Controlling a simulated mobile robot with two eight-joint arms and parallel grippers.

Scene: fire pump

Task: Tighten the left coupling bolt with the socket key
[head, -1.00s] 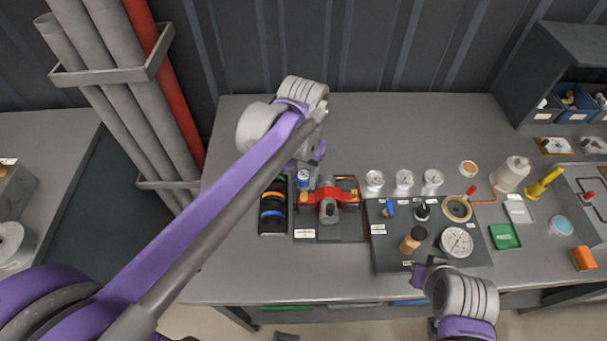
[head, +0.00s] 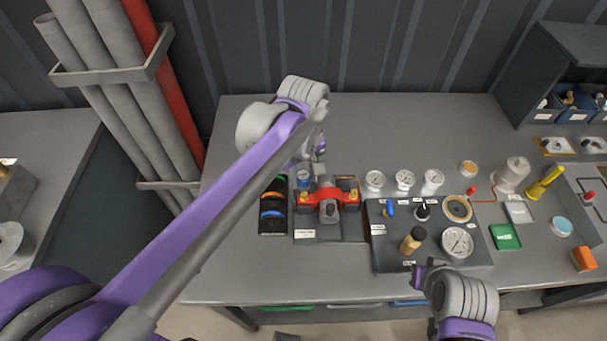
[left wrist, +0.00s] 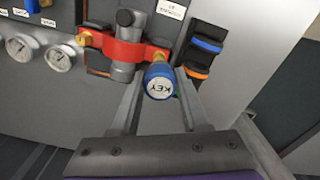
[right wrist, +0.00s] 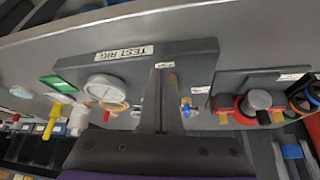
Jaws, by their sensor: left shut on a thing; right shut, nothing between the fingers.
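The socket key (left wrist: 158,82), a blue cylinder with a white cap reading KEY, stands between the fingers of my left gripper (left wrist: 160,84), which is shut on it. In the head view the key (head: 304,179) is just behind the left brass bolt (head: 305,197) of the red coupling (head: 328,195). In the left wrist view the key is close against this bolt (left wrist: 159,55); I cannot tell whether its socket sits on the bolt. The other brass bolt (left wrist: 84,38) is at the coupling's far end. My right gripper (head: 419,274) is shut and empty near the table's front.
A black rack (head: 271,228) with orange and blue rings stands left of the coupling. The dark test rig panel (head: 388,257), with a gauge and knobs, is to its right. Several round gauges (head: 404,179) stand behind the panel. The table's front left is clear.

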